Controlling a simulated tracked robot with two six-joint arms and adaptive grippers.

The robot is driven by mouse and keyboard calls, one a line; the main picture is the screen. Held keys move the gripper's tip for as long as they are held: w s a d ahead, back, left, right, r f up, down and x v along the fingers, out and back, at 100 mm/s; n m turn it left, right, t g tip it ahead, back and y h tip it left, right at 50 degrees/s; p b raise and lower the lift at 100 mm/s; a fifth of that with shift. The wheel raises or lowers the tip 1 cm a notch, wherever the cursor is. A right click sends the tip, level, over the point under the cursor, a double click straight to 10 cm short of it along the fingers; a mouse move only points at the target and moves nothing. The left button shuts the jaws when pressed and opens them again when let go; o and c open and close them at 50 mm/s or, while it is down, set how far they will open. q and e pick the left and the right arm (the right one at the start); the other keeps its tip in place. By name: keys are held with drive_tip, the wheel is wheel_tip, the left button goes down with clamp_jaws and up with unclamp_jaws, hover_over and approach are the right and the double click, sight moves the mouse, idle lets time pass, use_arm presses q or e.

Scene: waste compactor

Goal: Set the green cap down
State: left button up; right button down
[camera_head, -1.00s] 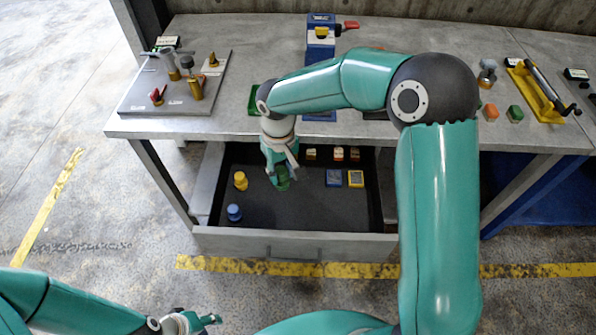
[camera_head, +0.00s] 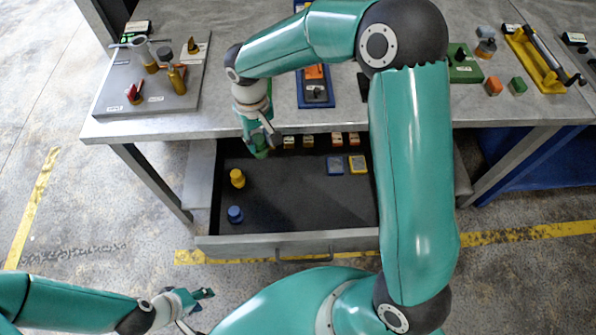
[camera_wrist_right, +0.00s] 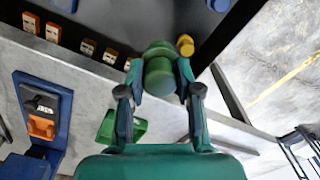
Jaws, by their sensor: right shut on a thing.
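The green cap (camera_head: 261,152) is held in my right gripper (camera_head: 260,140), over the rear left part of the open drawer (camera_head: 300,205), near the table's front edge. In the right wrist view the cap (camera_wrist_right: 158,70) sits between the two fingertips of the right gripper (camera_wrist_right: 160,88), which are closed on its sides. Its height above the drawer floor is hard to judge. My left gripper (camera_head: 198,302) is empty, its fingers apart, at the lower left, in front of the drawer.
The drawer holds a yellow cap (camera_head: 237,178), a blue cap (camera_head: 235,214), two small flat blocks (camera_head: 346,165) and several small blocks along its back. A green tray (camera_wrist_right: 122,130) lies on the tabletop (camera_head: 225,112). A grey board with tools (camera_head: 140,95) is at left.

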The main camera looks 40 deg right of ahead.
drive_tip(key=shift+d+b, duration=0.15)
drive_tip(key=shift+b, duration=0.2)
drive_tip(key=s+d+f+n+b, duration=0.15)
drive_tip(key=s+b, duration=0.25)
drive_tip(key=b, duration=0.4)
drive_tip(key=n+b, duration=0.4)
drive_tip(key=b, duration=0.4)
hover_over(300, 209)
drive_tip(key=shift+d+f+b, duration=0.1)
drive_tip(key=shift+f+b, duration=1.35)
drive_tip(key=shift+f, duration=8.15)
drive_tip(key=shift+f, duration=0.15)
drive_tip(key=c, duration=0.8)
unclamp_jaws()
